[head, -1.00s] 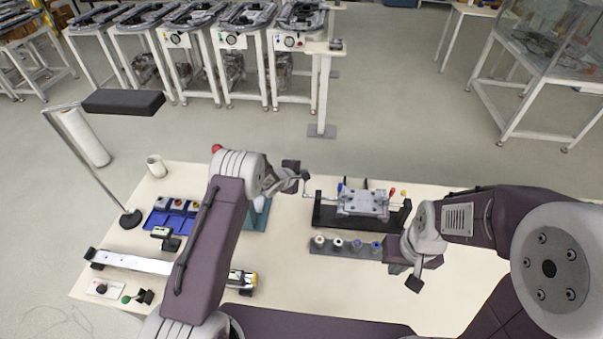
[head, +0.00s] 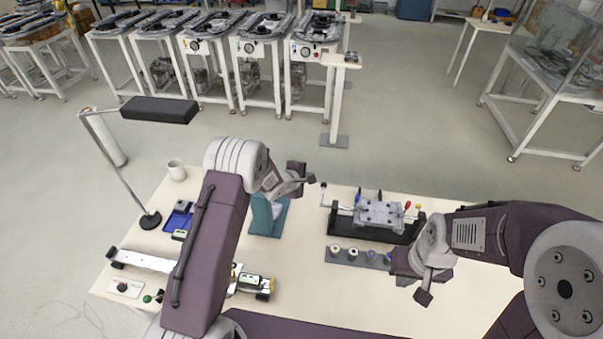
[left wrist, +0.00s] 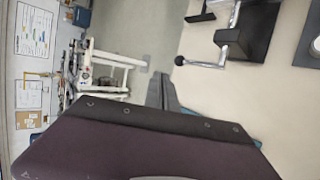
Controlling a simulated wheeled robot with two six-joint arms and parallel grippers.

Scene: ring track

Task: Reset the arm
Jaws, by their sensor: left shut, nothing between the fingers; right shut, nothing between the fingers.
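My left arm reaches up over the table in the head view, and its gripper (head: 311,179) is shut and empty, just left of the crank handle of the grey clamped fixture (head: 380,213). In the left wrist view its grey fingers (left wrist: 161,92) are together, mostly hidden behind the dark wrist housing. The crank's black knob (left wrist: 180,61) shows apart from them. My right gripper (head: 424,296) is shut and empty, pointing down above the right part of the table, close to a dark holder with small cylinders (head: 358,257).
The cream table (head: 330,300) also carries a teal stand (head: 267,217), a blue tray (head: 180,217) partly hidden by my left arm, a white cup (head: 177,171) and a long rail (head: 150,261). A lamp (head: 148,109) stands at the left.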

